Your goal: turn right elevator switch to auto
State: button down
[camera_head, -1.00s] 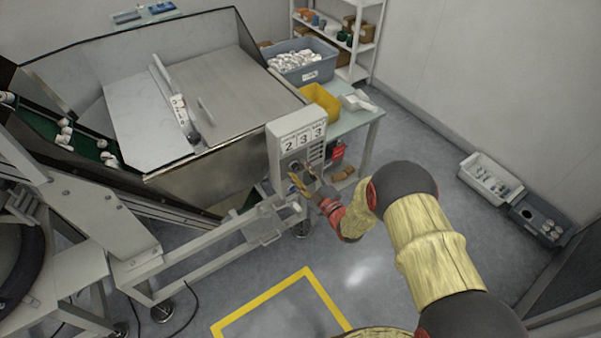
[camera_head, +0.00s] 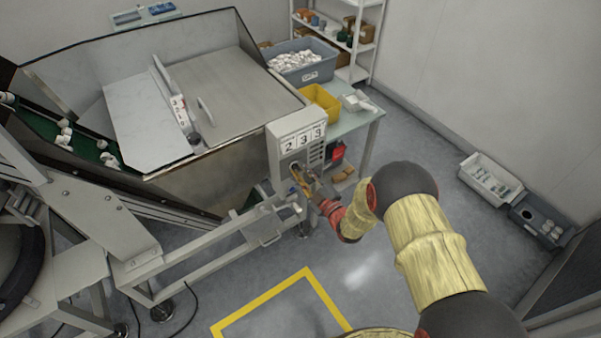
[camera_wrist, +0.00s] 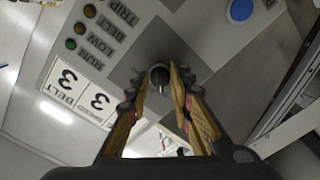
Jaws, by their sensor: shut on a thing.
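The control box (camera_head: 285,150) with the number display stands at the hopper's right front corner. In the wrist view its panel (camera_wrist: 207,48) fills the upper part, upside down. A small black rotary switch knob (camera_wrist: 160,75) with a light pointer mark sits on the panel. My gripper (camera_wrist: 162,80) is shut on this knob, one yellow finger on each side. In the head view my gripper (camera_head: 298,172) is at the lower face of the box, and the fingers hide the knob there. The switch position labels cannot be read.
A blue round button (camera_wrist: 241,10) and several indicator lamps (camera_wrist: 80,28) are on the same panel. The steel hopper (camera_head: 195,180) is left of the box. A table with a yellow bin (camera_head: 320,101) is behind it.

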jog(key=shift+m, duration=0.3)
jog(key=m, duration=0.4)
jog(key=shift+a+b, duration=0.1)
jog(key=shift+b, duration=0.25)
jog(key=shift+s+f+m, duration=0.1)
jog(key=shift+m, duration=1.9)
jog(key=c, duration=1.6)
grip_release()
